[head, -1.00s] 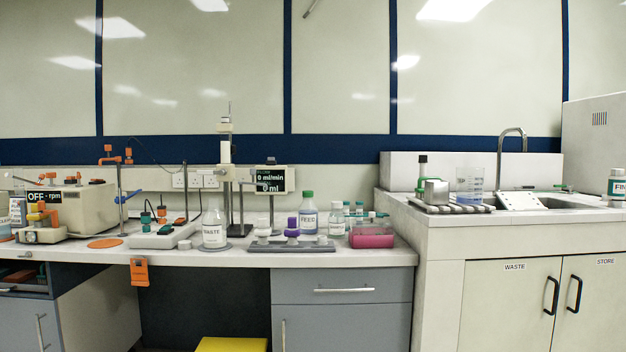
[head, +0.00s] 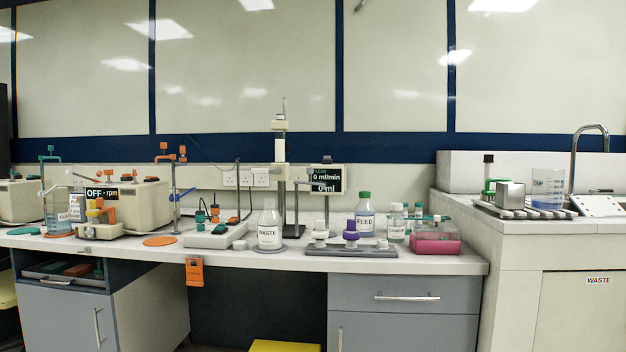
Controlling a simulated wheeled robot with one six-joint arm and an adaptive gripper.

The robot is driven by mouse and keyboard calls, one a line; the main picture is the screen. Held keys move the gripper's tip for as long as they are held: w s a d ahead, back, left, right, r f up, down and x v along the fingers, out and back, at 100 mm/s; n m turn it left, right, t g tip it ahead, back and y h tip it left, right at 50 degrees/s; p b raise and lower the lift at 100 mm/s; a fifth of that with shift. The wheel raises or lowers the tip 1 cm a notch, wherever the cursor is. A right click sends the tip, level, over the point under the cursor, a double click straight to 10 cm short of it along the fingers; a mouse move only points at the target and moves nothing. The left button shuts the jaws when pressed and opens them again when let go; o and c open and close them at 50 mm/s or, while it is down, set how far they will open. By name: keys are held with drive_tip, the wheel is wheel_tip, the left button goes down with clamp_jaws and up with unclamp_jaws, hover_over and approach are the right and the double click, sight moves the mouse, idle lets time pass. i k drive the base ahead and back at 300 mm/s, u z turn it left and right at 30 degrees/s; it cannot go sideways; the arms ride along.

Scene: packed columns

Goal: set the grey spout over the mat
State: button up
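I cannot single out a grey spout for sure. Spout-like fittings sit on a stand with orange fittings (head: 172,157) and on a stand with teal fittings (head: 49,155) on the left of the bench. Round mats lie on the bench: a bare orange mat (head: 159,241) below the orange stand and a teal mat (head: 23,231) at the far left. A dark round base or mat (head: 268,249) shows under the WASTE bottle (head: 269,230). Which mat is meant is not clear. My gripper is not in view.
A pump unit (head: 128,202) marked OFF - rpm stands left. A grey tray (head: 345,250) with a purple piece, a FEED bottle (head: 364,214) and a pink rack (head: 435,247) fill the right. The sink counter (head: 520,222) is higher. A drawer at left is open.

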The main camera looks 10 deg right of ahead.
sight(309, 171)
drive_tip(key=z, duration=0.35)
drive_tip(key=i, duration=1.1)
drive_tip(key=u, duration=0.3)
